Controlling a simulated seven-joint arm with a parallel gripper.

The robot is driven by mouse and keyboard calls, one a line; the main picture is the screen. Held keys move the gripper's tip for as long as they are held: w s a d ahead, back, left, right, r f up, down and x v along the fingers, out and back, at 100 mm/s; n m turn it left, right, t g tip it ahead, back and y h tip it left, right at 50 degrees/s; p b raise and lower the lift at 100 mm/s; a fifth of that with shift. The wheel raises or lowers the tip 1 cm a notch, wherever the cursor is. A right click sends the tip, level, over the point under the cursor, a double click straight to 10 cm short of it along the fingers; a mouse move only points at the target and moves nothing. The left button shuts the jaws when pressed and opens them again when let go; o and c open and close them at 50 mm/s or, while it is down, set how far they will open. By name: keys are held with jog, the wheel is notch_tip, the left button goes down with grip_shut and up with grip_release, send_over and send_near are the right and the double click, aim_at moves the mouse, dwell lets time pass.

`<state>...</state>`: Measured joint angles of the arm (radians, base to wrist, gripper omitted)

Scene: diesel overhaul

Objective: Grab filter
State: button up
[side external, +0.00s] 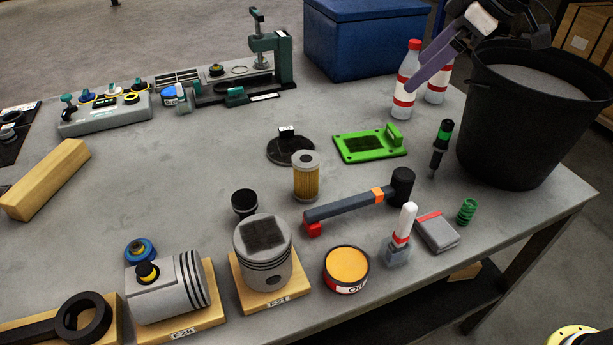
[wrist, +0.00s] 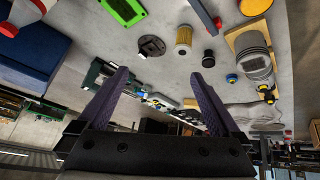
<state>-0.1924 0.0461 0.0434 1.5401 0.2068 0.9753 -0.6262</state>
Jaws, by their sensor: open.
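The filter (side external: 306,176) is a short yellow cylinder with a grey top and a dark hole in it. It stands upright near the middle of the table, and it also shows in the wrist view (wrist: 183,38). My gripper (wrist: 160,84) is open and empty, its two purple fingers spread wide. In the side view my gripper (side external: 420,82) is at the upper right, beside the white bottles and the black bucket, well away from the filter and higher than it. Part of it is cut off by the top edge there.
A black round part (side external: 291,149) sits just behind the filter, a black cap (side external: 244,203) at its front left. A hammer (side external: 350,204) lies at its right front, a green plate (side external: 369,145) behind right. Bottles (side external: 403,105) and a bucket (side external: 520,135) stand right. Table left of the filter is clear.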

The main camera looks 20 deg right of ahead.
aim_at(311, 158)
jog(key=w+a+f+n+g, duration=0.1)
jog(key=w+a+f+g, duration=0.1)
jog(key=w+a+f, duration=0.6)
jog(key=shift+n+g, duration=0.5)
jog(key=shift+g, duration=0.1)
jog(key=x, duration=0.5)
jog(key=a+x, duration=0.1)
jog(key=x, duration=0.4)
jog(key=s+a+x, duration=0.1)
jog(key=x, duration=0.4)
jog(key=shift+a+f, duration=0.15)
jog(key=shift+f, duration=0.05)
jog(key=shift+x, duration=2.9)
jog(key=shift+s+a+r, duration=0.1)
jog(key=shift+s+a, duration=0.05)
jog(key=c, duration=1.4)
